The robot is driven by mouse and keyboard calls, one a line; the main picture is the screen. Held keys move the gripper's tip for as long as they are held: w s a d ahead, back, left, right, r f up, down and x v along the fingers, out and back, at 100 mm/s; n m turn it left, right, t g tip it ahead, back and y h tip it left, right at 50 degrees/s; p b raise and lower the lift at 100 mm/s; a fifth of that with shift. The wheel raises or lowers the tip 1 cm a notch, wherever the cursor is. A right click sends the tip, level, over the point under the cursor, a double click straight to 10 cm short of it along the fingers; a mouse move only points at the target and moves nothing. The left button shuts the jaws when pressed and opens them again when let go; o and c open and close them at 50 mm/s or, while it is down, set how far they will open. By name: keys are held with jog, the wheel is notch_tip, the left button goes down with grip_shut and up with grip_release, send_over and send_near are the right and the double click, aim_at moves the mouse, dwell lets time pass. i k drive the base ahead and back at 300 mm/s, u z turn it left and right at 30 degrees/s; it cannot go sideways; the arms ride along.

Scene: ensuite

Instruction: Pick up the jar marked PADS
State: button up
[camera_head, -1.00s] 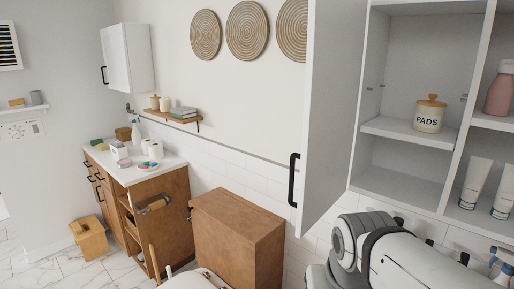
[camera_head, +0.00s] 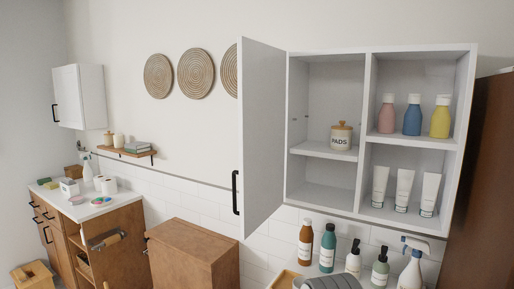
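The jar marked PADS (camera_head: 341,137) is cream with a wooden lid and knob. It stands upright on the upper left shelf of the open white wall cabinet (camera_head: 327,200), label facing me. The cabinet's left door (camera_head: 262,140) stands swung open, with a black handle. My gripper is not in view; only a grey rounded part at the bottom edge shows, which looks like my arm.
Pink, blue and yellow bottles (camera_head: 412,115) stand right of the jar, past a divider. White tubes (camera_head: 403,189) stand below them. Several pump and spray bottles (camera_head: 327,248) stand under the cabinet. A wooden cabinet (camera_head: 193,252) is at lower left.

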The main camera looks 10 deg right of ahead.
aim_at(341, 140)
jog(key=z, duration=3.15)
jog(key=k, duration=2.05)
jog(key=u, duration=1.7)
jog(key=i, duration=1)
jog(key=u, duration=0.05)
